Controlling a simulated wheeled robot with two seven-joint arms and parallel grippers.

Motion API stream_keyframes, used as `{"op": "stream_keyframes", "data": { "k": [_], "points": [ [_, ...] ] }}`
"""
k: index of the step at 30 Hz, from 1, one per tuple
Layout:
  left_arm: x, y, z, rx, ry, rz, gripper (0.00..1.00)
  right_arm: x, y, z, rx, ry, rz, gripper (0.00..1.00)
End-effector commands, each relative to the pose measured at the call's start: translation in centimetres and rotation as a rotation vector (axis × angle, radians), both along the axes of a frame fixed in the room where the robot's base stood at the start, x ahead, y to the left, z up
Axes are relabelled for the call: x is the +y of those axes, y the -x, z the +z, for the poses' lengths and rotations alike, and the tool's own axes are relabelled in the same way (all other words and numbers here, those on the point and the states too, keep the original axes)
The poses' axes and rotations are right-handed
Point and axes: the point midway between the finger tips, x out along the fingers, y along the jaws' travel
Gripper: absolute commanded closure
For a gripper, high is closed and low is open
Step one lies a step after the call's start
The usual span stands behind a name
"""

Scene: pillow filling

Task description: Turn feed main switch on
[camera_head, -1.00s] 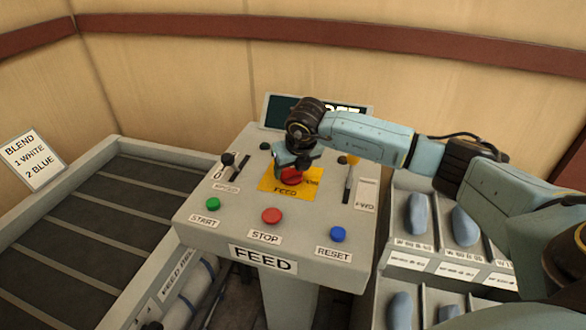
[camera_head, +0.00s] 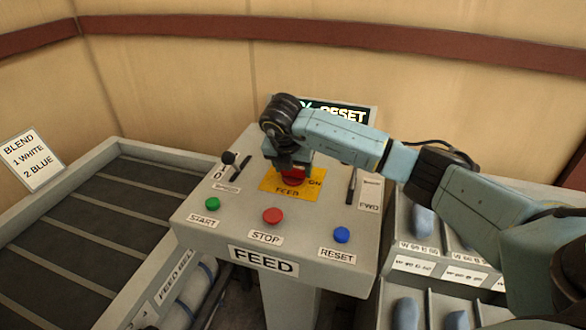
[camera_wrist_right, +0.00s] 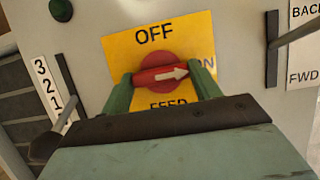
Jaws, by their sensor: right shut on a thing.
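The feed main switch is a red rotary knob (camera_head: 293,177) on a yellow plate (camera_head: 270,183) on the feed console. In the right wrist view the knob (camera_wrist_right: 155,75) has a white arrow pointing right, toward the partly hidden ON label (camera_wrist_right: 205,63). The OFF label (camera_wrist_right: 154,34) is above the knob. My right gripper (camera_head: 291,168) is over the switch from above. In the right wrist view its two green fingers (camera_wrist_right: 163,82) are shut on the knob's two ends. My left gripper is not in view.
Green START (camera_head: 212,204), red STOP (camera_head: 272,216) and blue RESET (camera_head: 341,235) buttons line the console front. Levers stand left (camera_head: 229,158) and right of the plate. A display (camera_head: 340,113) behind shows RESET, partly hidden by my arm. Bins with blue pieces (camera_head: 405,312) are right.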

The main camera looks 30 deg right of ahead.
Motion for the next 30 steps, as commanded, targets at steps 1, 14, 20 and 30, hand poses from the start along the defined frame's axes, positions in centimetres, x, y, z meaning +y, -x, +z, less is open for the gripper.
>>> {"op": "stream_keyframes", "data": {
  "k": [1, 14, 20, 30],
  "points": [
    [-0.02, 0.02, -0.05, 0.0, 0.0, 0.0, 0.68, -0.01, -0.09, 0.15, -0.003, 0.0, -0.008, 0.61],
    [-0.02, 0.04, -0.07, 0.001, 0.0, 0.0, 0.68, -0.03, -0.09, 0.19, -0.003, -0.002, -0.024, 0.61],
    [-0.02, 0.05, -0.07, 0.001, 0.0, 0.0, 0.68, -0.02, -0.08, 0.15, -0.003, -0.001, -0.024, 0.21],
    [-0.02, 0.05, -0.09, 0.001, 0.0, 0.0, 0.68, 0.05, -0.02, 0.17, -0.001, -0.001, -0.021, 0.16]
  ]
}}
